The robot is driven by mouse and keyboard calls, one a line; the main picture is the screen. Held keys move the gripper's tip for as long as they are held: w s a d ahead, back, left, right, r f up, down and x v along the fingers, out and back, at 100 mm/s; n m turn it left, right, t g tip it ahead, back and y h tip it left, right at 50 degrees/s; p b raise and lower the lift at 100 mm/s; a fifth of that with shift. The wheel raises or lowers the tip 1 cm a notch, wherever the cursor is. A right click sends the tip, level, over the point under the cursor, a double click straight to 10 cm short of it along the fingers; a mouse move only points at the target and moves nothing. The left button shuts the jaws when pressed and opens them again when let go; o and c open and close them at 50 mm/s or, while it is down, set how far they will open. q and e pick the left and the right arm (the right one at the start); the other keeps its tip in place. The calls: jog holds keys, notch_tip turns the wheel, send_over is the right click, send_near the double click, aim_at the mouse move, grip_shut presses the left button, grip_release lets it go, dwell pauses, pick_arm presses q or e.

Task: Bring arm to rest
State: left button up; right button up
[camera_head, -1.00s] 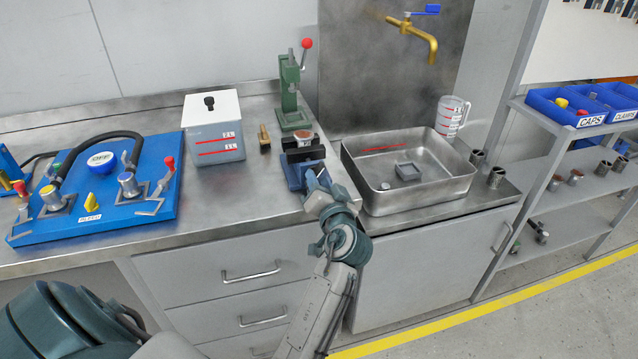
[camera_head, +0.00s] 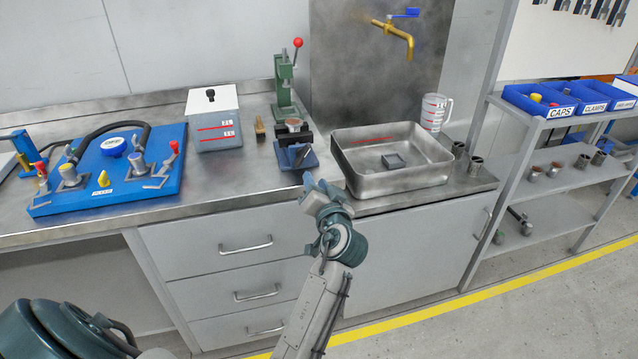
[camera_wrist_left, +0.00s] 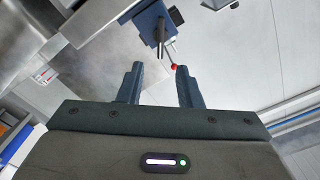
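My left gripper (camera_head: 315,188) is in front of the counter's front edge, on the near side of the blue vise (camera_head: 296,157). In the left wrist view my left gripper (camera_wrist_left: 160,75) shows two dark fingers spread apart with a clear gap and nothing between them. My right gripper is not in view.
A steel basin (camera_head: 395,181) stands right of the vise, and a green press (camera_head: 284,88) behind it. A blue pump board (camera_head: 105,190) and a white-lidded container (camera_head: 214,118) are to the left. A shelf (camera_head: 560,160) with blue bins is at right. Floor in front is clear.

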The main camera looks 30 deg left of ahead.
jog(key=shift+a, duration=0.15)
pick_arm(q)
jog(key=shift+d, duration=0.1)
